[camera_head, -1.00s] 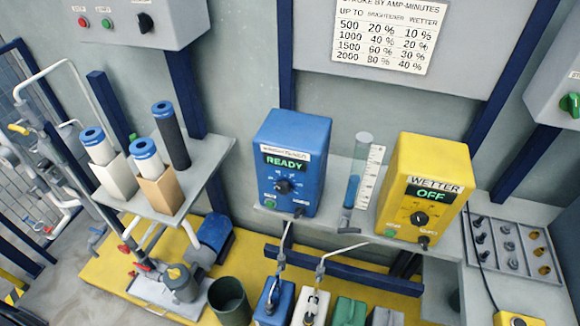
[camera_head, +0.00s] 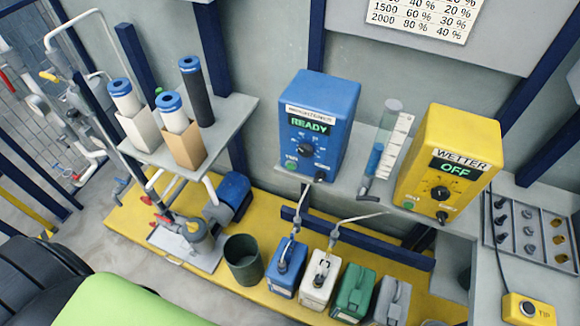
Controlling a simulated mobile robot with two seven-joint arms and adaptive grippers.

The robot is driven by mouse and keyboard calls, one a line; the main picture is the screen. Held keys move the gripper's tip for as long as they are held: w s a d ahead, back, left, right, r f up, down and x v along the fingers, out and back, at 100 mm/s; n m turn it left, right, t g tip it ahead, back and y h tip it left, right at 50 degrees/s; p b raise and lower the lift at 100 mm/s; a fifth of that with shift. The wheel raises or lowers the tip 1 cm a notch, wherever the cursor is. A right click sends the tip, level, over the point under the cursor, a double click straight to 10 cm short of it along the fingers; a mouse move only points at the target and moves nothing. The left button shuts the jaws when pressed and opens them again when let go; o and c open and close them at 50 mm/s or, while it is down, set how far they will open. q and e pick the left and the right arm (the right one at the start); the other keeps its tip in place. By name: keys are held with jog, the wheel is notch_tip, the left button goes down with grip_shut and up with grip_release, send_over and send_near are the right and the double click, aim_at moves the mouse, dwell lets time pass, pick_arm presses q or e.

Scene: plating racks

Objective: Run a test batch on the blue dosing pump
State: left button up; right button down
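The blue dosing pump (camera_head: 320,125) stands on the grey wall shelf. Its green display reads READY. A black knob (camera_head: 306,150) sits on its front, with a small green button (camera_head: 291,165) at lower left and a dark connector at lower right. The yellow pump (camera_head: 450,165), labelled WETTER, stands to its right and its display reads OFF. A clear measuring cylinder (camera_head: 380,145) with blue near its bottom and a white scale stands between the pumps. A chart (camera_head: 425,18) of amp-minutes and percentages hangs above, its top cut off. Neither gripper is in view.
Blue (camera_head: 287,268), white (camera_head: 319,280) and green (camera_head: 353,292) canisters stand below on the yellow platform, beside a dark bucket (camera_head: 243,259). Cartridges stand on the left shelf (camera_head: 225,115). A fittings tray (camera_head: 530,235) and yellow TIP box (camera_head: 528,309) are at right.

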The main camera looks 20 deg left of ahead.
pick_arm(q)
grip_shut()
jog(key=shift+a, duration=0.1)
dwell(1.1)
